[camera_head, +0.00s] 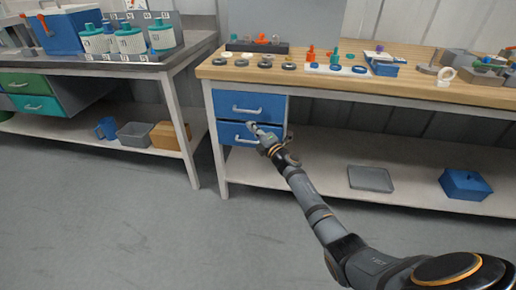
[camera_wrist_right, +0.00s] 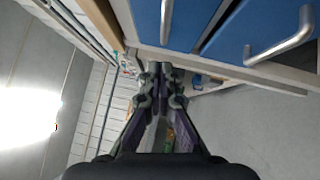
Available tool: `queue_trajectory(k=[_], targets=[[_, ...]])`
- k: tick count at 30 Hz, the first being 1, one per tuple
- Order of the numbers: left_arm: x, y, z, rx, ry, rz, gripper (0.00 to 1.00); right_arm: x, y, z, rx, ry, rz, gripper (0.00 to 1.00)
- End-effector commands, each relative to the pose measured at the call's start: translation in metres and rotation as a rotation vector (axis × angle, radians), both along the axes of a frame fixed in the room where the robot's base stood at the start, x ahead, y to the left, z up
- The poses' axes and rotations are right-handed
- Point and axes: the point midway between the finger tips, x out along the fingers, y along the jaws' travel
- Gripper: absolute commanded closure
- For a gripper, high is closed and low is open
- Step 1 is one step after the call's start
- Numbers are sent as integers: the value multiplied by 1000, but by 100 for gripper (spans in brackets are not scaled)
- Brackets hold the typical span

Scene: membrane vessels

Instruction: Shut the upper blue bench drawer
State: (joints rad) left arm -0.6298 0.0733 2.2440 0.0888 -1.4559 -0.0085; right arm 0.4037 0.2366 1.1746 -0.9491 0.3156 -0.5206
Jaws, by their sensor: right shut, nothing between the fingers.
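The upper blue drawer (camera_head: 250,104) is under the left end of the wooden-topped bench, with a silver bar handle. The lower blue drawer (camera_head: 232,135) sits directly beneath it, with a dark gap between their fronts. How far either drawer stands out is hard to tell. My right gripper (camera_head: 253,127) is shut and empty, in front of the drawers near that gap, partly hiding the lower handle. In the right wrist view, the shut fingertips (camera_wrist_right: 160,68) point toward the drawer side; the upper drawer front (camera_wrist_right: 190,22) and lower drawer front (camera_wrist_right: 255,28) appear sideways. Contact is unclear. My left gripper is not in view.
The wooden bench top (camera_head: 420,88) carries small rings, fittings and a blue block. A grey tray (camera_head: 371,179) and a blue box (camera_head: 465,185) rest on the lower shelf. Another bench with green drawers (camera_head: 35,105) stands left. The floor between is clear.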

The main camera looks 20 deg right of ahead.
Motion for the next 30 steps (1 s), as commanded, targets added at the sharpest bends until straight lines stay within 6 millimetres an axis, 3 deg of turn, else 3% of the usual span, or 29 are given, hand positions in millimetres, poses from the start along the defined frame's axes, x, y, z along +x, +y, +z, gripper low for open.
queue_trajectory(k=[1, 4, 12, 25, 28, 30], targets=[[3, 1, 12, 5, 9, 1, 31, -13, -3, 2, -5, 2, 0, 100], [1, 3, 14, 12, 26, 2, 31, -35, -7, -4, -4, 4, 2, 100], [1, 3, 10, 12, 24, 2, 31, -77, -15, -11, -4, 1, 2, 100], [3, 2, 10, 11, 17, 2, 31, -84, -17, -14, 19, 12, -10, 100], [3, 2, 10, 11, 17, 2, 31, -96, -25, -33, 151, 84, -98, 100], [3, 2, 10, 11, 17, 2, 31, -116, -35, -60, 330, 191, -218, 100]])
